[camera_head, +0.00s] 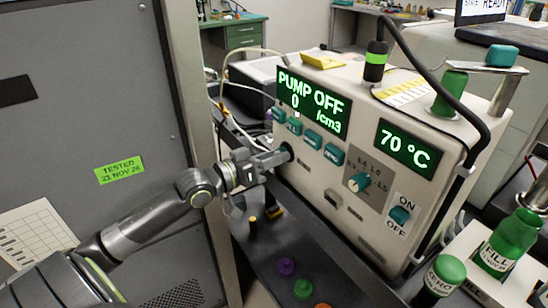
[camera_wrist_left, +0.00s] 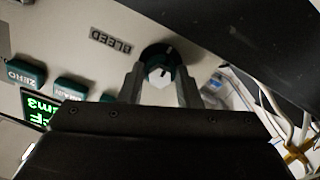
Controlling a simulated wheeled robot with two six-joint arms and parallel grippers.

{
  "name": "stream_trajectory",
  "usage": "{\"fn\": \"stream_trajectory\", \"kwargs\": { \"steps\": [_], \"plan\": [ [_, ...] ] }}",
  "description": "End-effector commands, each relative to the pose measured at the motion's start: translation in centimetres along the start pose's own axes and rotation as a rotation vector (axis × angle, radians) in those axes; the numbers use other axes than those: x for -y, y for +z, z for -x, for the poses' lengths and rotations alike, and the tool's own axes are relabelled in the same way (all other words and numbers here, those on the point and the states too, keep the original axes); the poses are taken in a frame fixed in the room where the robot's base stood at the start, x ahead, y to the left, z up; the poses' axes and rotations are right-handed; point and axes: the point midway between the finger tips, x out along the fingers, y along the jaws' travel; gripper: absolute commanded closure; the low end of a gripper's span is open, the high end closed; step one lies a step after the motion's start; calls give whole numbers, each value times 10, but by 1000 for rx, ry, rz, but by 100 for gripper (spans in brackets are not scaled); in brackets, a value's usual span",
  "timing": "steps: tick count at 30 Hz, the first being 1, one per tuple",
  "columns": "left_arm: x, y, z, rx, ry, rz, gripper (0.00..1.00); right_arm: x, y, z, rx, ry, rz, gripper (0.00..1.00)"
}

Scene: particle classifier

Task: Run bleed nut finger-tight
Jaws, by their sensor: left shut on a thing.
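In the head view the nut (camera_head: 287,152) shows only in part, at the panel's left end behind the fingers. My left gripper (camera_head: 278,158) reaches it from the left and is shut on it. In the left wrist view the two fingers of the left gripper (camera_wrist_left: 160,82) stand on either side of the nut. My right gripper is not in view.
Small coloured caps (camera_head: 303,289) lie below. Green bottles (camera_head: 510,240) stand at the right.

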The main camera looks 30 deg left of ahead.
Motion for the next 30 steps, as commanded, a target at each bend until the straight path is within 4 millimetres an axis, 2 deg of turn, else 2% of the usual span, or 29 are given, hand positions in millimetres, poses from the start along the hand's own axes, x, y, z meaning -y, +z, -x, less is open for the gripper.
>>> {"fn": "stream_trajectory", "kwargs": {
  "steps": [1, 6, 14, 19, 26, 30],
  "plan": [
    [2, 3, 1, 7, -5, 3, 68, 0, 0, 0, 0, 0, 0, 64],
    [1, 2, 0, 4, -3, 2, 47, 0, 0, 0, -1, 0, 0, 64],
    [0, 0, 0, 1, -1, 2, 47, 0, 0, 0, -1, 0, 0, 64],
    [0, 0, 7, 2, -3, 1, 47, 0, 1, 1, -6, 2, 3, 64],
    [0, -1, 32, 6, -2, -1, 47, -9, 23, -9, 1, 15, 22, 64],
    [0, -2, 52, 6, -5, 1, 47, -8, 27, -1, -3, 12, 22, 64]
  ]
}}
